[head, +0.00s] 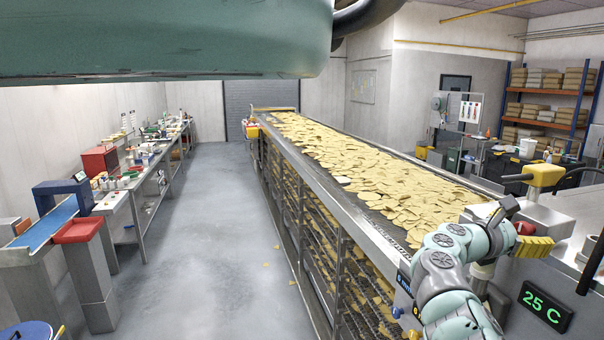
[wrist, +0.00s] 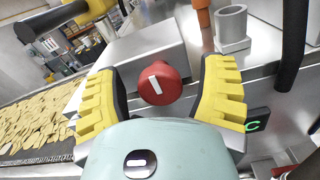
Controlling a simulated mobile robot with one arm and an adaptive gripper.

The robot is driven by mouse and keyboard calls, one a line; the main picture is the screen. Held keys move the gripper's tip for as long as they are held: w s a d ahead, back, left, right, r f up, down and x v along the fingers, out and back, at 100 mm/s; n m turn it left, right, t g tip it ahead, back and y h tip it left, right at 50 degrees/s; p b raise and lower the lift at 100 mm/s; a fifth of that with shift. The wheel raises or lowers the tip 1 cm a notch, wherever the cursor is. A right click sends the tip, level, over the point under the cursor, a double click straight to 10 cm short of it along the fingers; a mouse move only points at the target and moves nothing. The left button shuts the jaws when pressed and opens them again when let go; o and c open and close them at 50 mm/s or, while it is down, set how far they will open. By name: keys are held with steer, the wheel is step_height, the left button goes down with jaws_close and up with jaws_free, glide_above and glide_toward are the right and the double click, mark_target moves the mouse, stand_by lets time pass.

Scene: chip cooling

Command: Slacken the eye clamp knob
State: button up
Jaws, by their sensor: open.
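A round red knob (wrist: 165,84) with a white bar mark on its face shows in the middle of the wrist view. It sits at the front of a grey metal housing (wrist: 140,50). Its white bar is slightly tilted from upright. My gripper (wrist: 163,92) is open, with one ridged yellow finger on each side of the knob. Gaps show between the knob and both fingers. In the head view my gripper (head: 530,243) is at the lower right, and a small part of the red knob (head: 524,228) shows beside it.
The conveyor (head: 345,215) full of chips runs away from the housing. A yellow-topped post (head: 545,175) stands above the housing. A green display (head: 545,306) reading 25 C is below my gripper. A grey cylinder (wrist: 232,30) stands right of the knob. The left aisle is mostly clear.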

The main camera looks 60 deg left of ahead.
steer(key=shift+w, duration=0.1)
stand_by(0.3)
jaws_close()
stand_by(0.4)
